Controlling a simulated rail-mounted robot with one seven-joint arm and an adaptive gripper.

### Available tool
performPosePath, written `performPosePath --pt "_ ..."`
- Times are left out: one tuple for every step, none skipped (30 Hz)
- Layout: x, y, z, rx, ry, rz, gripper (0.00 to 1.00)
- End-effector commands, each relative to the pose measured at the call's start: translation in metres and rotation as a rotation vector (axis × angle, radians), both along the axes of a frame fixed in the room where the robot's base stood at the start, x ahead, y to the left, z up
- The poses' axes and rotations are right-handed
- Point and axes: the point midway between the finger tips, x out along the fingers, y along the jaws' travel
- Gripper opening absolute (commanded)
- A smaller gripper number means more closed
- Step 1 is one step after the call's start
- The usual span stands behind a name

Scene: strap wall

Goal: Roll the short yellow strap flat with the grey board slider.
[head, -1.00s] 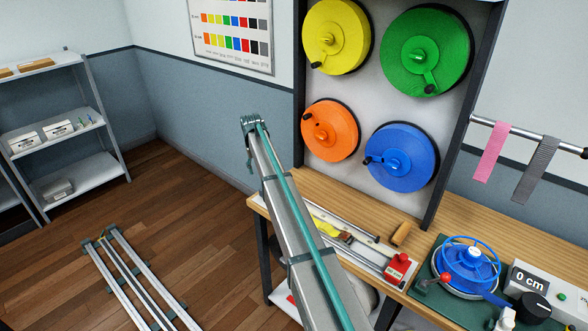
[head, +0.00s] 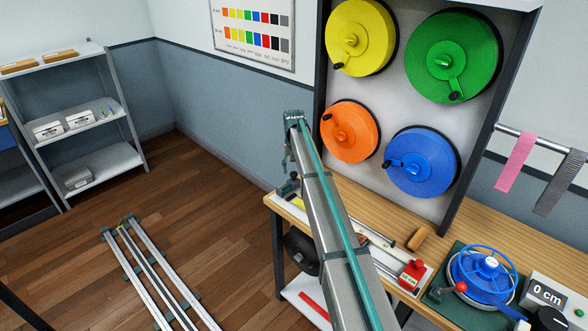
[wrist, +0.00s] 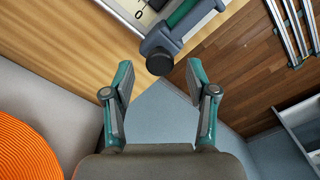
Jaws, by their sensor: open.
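My gripper (wrist: 159,65) is open, with nothing between its fingers. In the head view it is small, by the left end of the bench. Just past its fingertips in the wrist view is a dark grey fitting (wrist: 160,45) with a black round end and a green bar; I cannot tell whether it belongs to the slider. The pale strap board (head: 384,252) lies on the bench with metal rails and a red block (head: 413,272) at its near right end. My arm covers much of the board.
The wooden bench (head: 455,232) carries a wooden block (head: 418,238) and a blue hand-wheel device (head: 481,272). Yellow, green, orange (head: 350,131) and blue reels hang on the wall panel behind. Pink and grey straps hang at right.

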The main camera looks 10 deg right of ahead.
Motion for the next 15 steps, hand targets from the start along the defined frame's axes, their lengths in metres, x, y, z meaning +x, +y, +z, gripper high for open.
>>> performPosePath --pt "0.000 0.000 -0.004 0.000 0.000 0.000 0.57" --pt "0.000 0.000 -0.007 0.000 0.000 0.000 0.57" --pt "0.000 0.000 -0.010 0.000 0.000 0.000 0.57" --pt "0.000 0.000 -0.012 0.000 0.000 0.000 0.57" --pt "0.000 0.000 -0.014 0.000 0.000 0.000 0.57" --pt "0.000 0.000 -0.015 0.000 0.000 0.000 0.57" --pt "0.000 0.000 -0.016 0.000 0.000 0.000 0.57" --pt "0.000 0.000 -0.017 0.000 -0.001 0.000 0.57" --pt "0.000 0.000 -0.017 0.000 -0.001 0.000 0.57" --pt "0.000 0.000 -0.018 0.000 -0.001 0.000 0.57" --pt "0.000 0.000 -0.018 0.000 -0.001 0.000 0.57" --pt "0.000 0.000 -0.018 0.000 -0.001 0.000 0.57" --pt "0.000 0.000 -0.018 0.000 -0.001 0.000 0.57" --pt "0.000 0.000 -0.018 0.000 -0.001 0.000 0.57" --pt "0.000 0.000 -0.018 0.000 -0.001 0.000 0.57"
